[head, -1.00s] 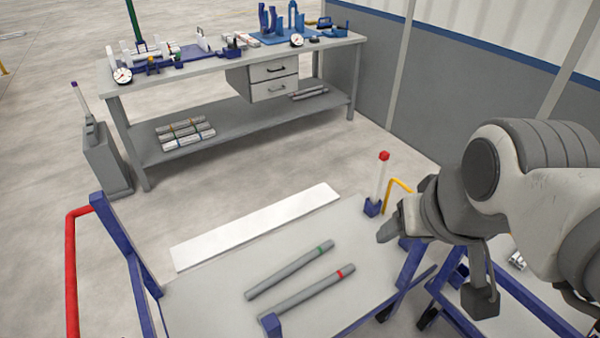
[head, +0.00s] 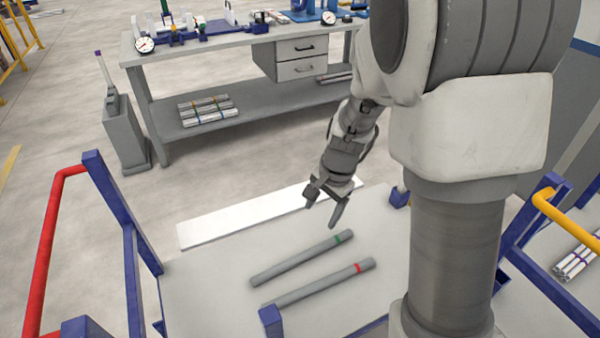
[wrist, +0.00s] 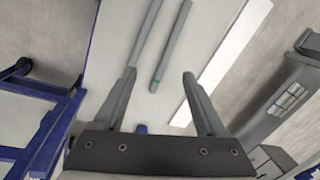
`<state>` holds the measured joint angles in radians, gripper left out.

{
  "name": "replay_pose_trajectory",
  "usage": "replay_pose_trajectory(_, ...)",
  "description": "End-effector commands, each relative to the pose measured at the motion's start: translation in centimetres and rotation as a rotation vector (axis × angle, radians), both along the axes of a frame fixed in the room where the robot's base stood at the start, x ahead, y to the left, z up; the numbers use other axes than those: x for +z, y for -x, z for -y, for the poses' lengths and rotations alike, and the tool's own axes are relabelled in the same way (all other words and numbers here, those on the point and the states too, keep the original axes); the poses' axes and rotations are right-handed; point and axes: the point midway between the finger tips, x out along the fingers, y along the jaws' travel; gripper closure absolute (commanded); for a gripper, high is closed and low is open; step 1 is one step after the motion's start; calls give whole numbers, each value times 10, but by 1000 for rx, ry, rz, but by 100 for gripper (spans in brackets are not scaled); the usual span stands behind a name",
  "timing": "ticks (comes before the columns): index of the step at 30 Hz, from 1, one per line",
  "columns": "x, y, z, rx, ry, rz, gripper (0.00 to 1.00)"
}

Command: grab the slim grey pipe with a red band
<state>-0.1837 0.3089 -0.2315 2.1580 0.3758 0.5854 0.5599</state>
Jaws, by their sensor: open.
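The slim grey pipe with a red band (head: 315,286) lies on the grey cart top (head: 205,290), its band near the right end. A similar grey pipe with a green band (head: 298,262) lies beside it, apart and roughly parallel, on the far side. My gripper (head: 322,212) is open and empty above the cart's far side, beyond both pipes. In the wrist view the jaws (wrist: 159,74) are apart; the green-banded pipe (wrist: 174,45) shows between them. The other pipe (wrist: 147,32) runs toward the left finger, its red band not visible there.
A white board (head: 240,219) lies along the cart's far edge. Blue cart posts (head: 112,190) and a red rail (head: 45,250) stand at the left. A workbench (head: 150,105) with pipes on its lower shelf is behind. My arm covers much of the right side.

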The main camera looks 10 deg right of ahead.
Motion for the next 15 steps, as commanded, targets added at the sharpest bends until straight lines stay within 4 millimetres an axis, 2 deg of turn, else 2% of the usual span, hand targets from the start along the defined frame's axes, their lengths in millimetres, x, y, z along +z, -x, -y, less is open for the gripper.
replay_pose_trajectory(1, -35, -4, 2, -46, 8, -33, 26)
replay_pose_trajectory(6, -115, -16, 11, -205, 43, -103, 26)
replay_pose_trajectory(10, -161, -19, 18, -294, 74, -134, 26)
replay_pose_trajectory(12, -177, -19, 22, -328, 87, -145, 26)
replay_pose_trajectory(15, -191, -19, 25, -357, 99, -152, 26)
